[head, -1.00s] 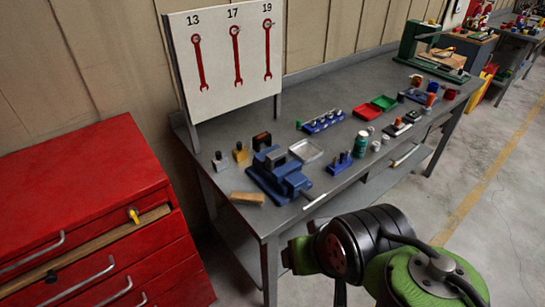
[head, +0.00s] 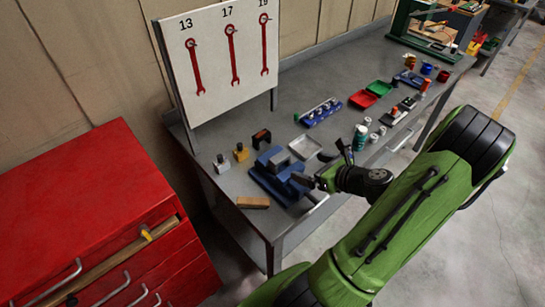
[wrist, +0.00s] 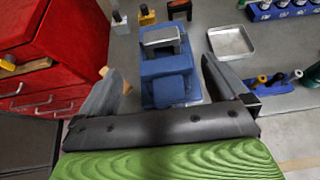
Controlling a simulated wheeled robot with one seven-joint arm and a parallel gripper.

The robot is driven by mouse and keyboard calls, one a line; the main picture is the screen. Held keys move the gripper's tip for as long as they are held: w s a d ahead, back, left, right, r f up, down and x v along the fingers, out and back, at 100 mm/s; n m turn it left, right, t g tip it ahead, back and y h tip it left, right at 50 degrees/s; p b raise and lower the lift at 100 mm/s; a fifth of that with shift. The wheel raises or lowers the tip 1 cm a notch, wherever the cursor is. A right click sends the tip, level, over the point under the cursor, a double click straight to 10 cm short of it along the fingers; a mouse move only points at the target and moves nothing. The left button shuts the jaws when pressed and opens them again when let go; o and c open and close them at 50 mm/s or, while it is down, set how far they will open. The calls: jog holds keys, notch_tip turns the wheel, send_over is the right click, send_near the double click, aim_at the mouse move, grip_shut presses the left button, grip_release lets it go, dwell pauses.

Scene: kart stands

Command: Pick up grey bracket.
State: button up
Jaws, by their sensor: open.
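A grey piece, which looks like the grey bracket (head: 280,159), sits at the top of the blue vise (head: 268,182) on the workbench. In the wrist view the grey bracket (wrist: 161,37) shows as a pale block at the vise's far end. My gripper (head: 324,166) is open and empty, to the right of the vise in the head view. In the wrist view my gripper (wrist: 162,70) has one finger on either side of the vise's image, with the bracket beyond the fingertips. I cannot tell how the vise grips the bracket.
A metal tray (head: 305,147) lies right behind the vise. A grey block (head: 222,164), a yellow block (head: 240,153) and a dark bracket (head: 261,138) stand to its left and behind. A wooden block (head: 252,202) lies in front. A blue rack (head: 322,112) stands farther back.

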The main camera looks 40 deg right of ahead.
aim_at(282, 158)
jog(key=x, duration=1.3)
jog(key=shift+w+f, duration=0.25)
jog(key=shift+s, duration=0.15)
jog(key=shift+c, duration=1.3)
jog(key=c, duration=0.9)
jog(key=shift+r, duration=0.15)
jog(key=shift+c, duration=0.8)
